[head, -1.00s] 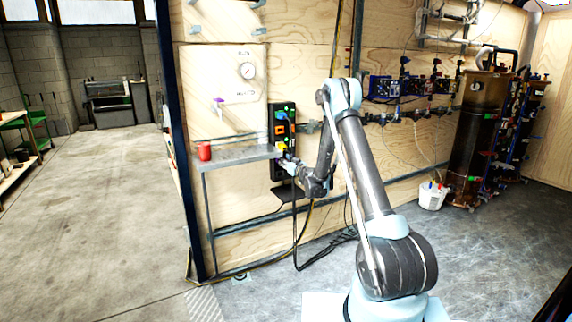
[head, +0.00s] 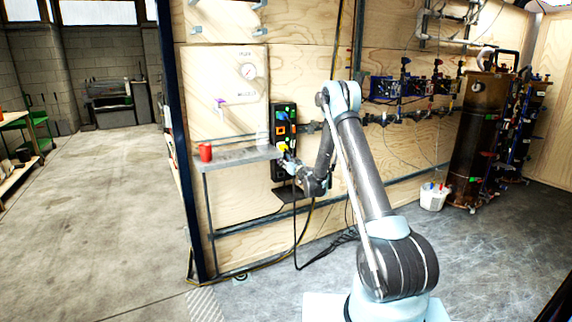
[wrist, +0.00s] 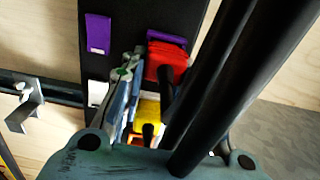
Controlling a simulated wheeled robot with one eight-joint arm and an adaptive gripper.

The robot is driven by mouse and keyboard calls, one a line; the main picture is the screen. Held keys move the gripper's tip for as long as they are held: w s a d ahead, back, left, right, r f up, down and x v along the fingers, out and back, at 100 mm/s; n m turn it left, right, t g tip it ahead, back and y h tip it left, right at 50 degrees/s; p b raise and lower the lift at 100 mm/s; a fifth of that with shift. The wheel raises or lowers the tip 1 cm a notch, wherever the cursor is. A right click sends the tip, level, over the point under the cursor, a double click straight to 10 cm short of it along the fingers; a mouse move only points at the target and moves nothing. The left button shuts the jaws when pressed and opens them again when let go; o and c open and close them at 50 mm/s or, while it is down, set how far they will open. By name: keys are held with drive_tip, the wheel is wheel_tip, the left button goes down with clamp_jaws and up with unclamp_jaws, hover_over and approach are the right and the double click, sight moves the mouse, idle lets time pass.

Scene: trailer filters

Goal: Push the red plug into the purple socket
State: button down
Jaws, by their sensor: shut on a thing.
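The red plug (wrist: 165,58), with a black lead, shows near the middle of the wrist view, in front of a dark panel. My gripper (head: 289,162) is at the panel's lower part and appears shut on the red plug. One blue-grey finger lies along the plug's left side; the other is hidden, with thick black bars or cables in front. In the head view I cannot make out the red plug or the purple socket.
A yellow plug (wrist: 148,112) with a black lead sits just below the red one. Black cables hang beneath.

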drive_tip(key=shift+w+a, duration=0.15)
drive_tip(key=shift+w, duration=0.05)
drive_tip(key=c, duration=1.2)
unclamp_jaws()
drive_tip(key=shift+o, duration=0.2)
drive_tip(key=v, duration=1.2)
